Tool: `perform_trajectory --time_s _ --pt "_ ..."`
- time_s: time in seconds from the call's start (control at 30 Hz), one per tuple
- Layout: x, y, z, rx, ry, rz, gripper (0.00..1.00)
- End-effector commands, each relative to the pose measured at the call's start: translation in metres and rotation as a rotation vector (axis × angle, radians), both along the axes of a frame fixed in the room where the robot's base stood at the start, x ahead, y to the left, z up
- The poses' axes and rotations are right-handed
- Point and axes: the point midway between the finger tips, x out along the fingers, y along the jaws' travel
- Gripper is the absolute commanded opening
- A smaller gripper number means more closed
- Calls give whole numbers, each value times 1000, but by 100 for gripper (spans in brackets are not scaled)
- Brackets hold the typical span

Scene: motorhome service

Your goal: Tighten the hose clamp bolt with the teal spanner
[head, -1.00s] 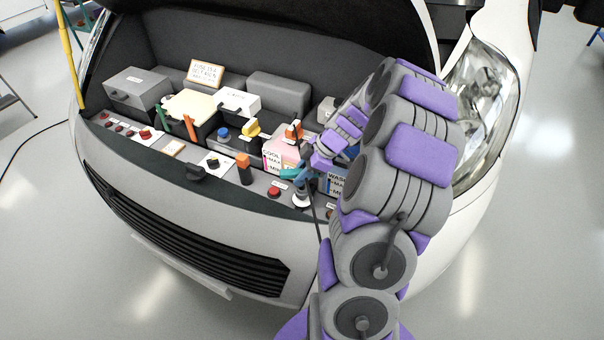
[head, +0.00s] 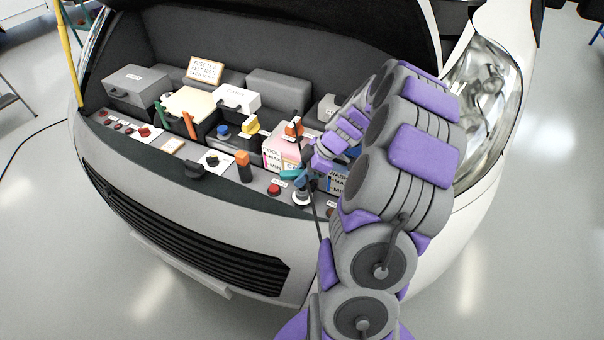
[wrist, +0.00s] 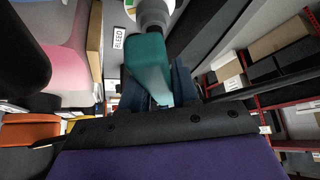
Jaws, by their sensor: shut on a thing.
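My gripper (head: 312,176) is low at the front right of the engine bay. In the wrist view its dark fingers (wrist: 158,92) are shut on the teal spanner (wrist: 150,68). The spanner also shows in the head view (head: 290,174), partly behind my gripper. In the wrist view the spanner's far end meets or overlaps a grey round fitting (wrist: 155,14); I cannot tell whether its jaw is seated on a bolt. A pale round-based fitting (head: 301,198) stands just below my gripper in the head view. The hose clamp bolt itself is not clearly visible.
The pink coolant tank (head: 276,152) with an orange cap (head: 293,129) stands close left of my gripper. The washer tank (head: 337,178) is close right. A thin dark rod (head: 318,220) hangs beside my arm.

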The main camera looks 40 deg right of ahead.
Motion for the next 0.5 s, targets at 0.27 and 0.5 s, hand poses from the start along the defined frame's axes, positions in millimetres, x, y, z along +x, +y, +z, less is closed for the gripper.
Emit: perform_trajectory --time_s 0.27,0.5 --pt "1 0 6 -1 -1 -1 0" --pt "0 -1 14 -3 -2 -1 0"
